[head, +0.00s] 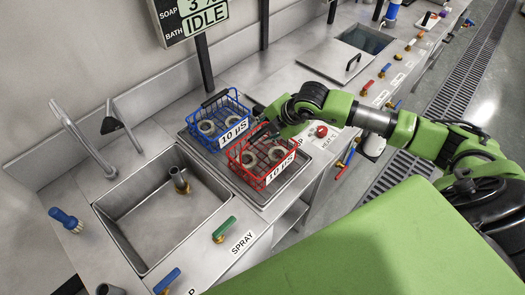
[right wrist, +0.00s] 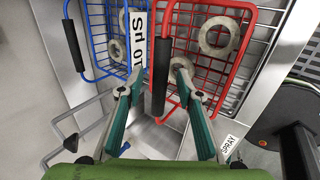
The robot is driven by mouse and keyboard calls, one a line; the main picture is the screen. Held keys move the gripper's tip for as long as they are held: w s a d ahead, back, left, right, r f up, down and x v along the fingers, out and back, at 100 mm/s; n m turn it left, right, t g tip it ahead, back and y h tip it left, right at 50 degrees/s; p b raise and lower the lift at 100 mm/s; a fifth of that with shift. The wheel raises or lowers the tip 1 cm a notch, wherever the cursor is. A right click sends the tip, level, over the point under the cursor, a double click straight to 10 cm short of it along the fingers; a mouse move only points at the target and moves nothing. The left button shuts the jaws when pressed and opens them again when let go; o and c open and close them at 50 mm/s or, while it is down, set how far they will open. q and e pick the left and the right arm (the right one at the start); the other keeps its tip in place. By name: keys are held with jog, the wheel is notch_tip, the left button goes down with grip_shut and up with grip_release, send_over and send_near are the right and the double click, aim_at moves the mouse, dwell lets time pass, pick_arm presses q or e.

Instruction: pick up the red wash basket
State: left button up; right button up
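The red wash basket (head: 268,178) stands on a metal tray by the sink, with grey rings inside and a white "10 µS" label. In the right wrist view the red basket (right wrist: 240,62) fills the upper right. Its black handle bar (right wrist: 160,78) lies between the fingers of my right gripper (right wrist: 151,79). The fingers are apart, one on each side of the bar; I cannot tell whether either touches it. In the head view my right gripper (head: 262,126) is over the basket's back edge, its fingertips partly hidden. My left gripper is out of view.
A blue basket (head: 216,118) with rings and a similar label stands close behind the red one. The open sink (head: 150,222) is to the left, with a green spray valve (head: 224,230) in front. A lidded tank (head: 335,62) lies beyond.

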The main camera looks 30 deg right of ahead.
jog(key=shift+w+a+f, duration=0.1)
jog(key=shift+w+f, duration=0.2)
jog(key=shift+f, duration=0.2)
grip_shut()
jog(key=shift+w+r, duration=0.15)
jog(key=shift+r, duration=0.05)
